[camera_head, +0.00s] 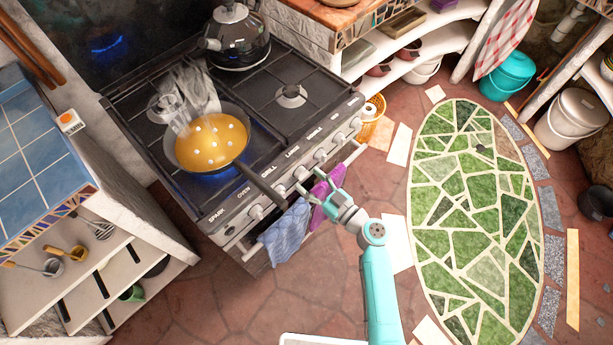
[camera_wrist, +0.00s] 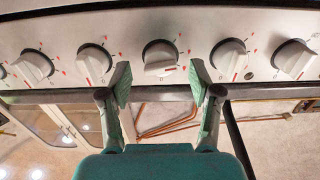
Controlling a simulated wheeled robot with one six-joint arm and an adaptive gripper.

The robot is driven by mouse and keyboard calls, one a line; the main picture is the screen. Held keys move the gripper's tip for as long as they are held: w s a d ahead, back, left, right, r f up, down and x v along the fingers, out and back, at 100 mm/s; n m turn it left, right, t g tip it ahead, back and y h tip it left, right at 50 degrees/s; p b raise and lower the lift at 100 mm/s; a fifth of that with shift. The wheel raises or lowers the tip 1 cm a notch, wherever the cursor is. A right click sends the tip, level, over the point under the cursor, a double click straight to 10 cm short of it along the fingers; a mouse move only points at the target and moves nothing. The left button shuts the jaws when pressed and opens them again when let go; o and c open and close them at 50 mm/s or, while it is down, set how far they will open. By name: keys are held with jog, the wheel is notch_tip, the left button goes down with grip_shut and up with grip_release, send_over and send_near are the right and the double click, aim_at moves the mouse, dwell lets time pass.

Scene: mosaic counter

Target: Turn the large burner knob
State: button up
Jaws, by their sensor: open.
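The stove's front panel carries a row of several knobs. The large burner knob (camera_head: 300,172) appears to be the one below the printed word LARGE in the head view. My gripper (camera_head: 312,184) is in front of the panel, close to that knob. In the wrist view, my gripper (camera_wrist: 160,77) is open, with one finger on each side of a white-handled middle knob (camera_wrist: 160,58). The fingertips reach about its lower edge, and nothing is held. No label shows in the wrist view, and contact cannot be told.
Neighbouring knobs (camera_wrist: 95,62) (camera_wrist: 229,58) stand close on both sides. A rail (camera_head: 240,240) below the panel holds a blue towel (camera_head: 285,233) and a purple towel (camera_head: 327,190). A pan (camera_head: 209,140) sits over blue flame, its handle (camera_head: 262,187) jutting past the front edge. A kettle (camera_head: 236,36) stands behind.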

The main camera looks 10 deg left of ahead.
jog(key=shift+x, duration=1)
jog(key=c, duration=1.1)
jog(key=shift+c, duration=0.2)
jog(key=shift+m, duration=0.3)
jog(key=shift+s+r+m, duration=0.1)
jog(key=shift+m, duration=9.5)
